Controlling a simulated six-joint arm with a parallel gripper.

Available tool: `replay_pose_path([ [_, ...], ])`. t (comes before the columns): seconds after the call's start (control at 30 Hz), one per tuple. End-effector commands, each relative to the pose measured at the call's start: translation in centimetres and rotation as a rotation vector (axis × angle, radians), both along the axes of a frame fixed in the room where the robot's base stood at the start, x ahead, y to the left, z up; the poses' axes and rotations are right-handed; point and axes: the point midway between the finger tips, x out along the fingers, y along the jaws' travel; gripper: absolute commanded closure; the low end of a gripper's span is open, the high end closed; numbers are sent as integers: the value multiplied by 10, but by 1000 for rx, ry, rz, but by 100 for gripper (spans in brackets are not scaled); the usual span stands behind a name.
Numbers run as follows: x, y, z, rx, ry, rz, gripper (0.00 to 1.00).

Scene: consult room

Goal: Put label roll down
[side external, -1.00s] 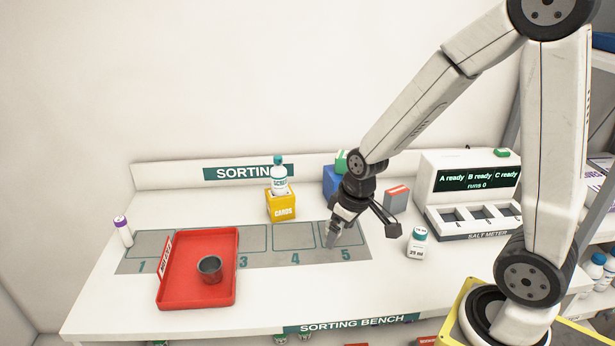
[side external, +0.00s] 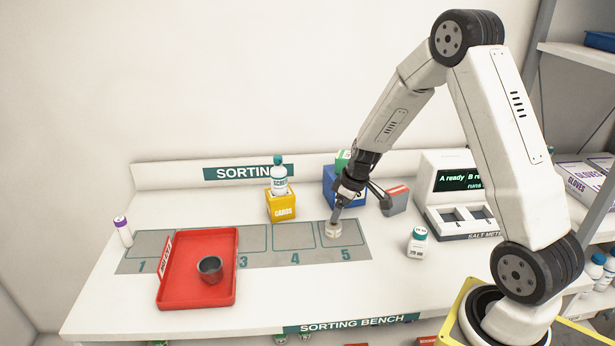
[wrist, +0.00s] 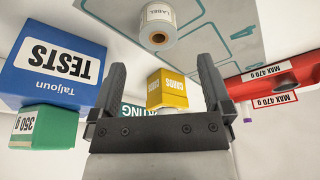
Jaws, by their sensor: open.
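The label roll (side external: 333,231) is a small whitish roll standing on the grey mat, in the upper left part of square 5, near the line with square 4. In the wrist view the label roll (wrist: 158,28) shows its printed side and its brown core. My gripper (side external: 337,212) is just above the roll in the side view, pointing down. In the wrist view my gripper (wrist: 161,75) has its two fingers spread with nothing held between them, and the roll lies beyond the fingertips. The numbered mat (side external: 262,260) lies along the bench.
A red tray (side external: 185,293) holding a dark cup (side external: 209,268) covers part of the mat. A yellow cards box (side external: 283,208) bears a bottle (side external: 279,178). A blue box (side external: 330,183) stands close behind my gripper. A small white bottle (side external: 417,243) stands right of the mat.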

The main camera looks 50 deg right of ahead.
Motion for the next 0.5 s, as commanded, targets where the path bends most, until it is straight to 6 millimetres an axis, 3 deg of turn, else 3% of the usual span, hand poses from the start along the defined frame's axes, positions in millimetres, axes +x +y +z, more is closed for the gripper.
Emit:
replay_pose_path([
  [0.23, 4, 2, -17, 1, 2, 1, 0],
  [0.5, 6, 2, -21, 0, 0, 0, 0],
])
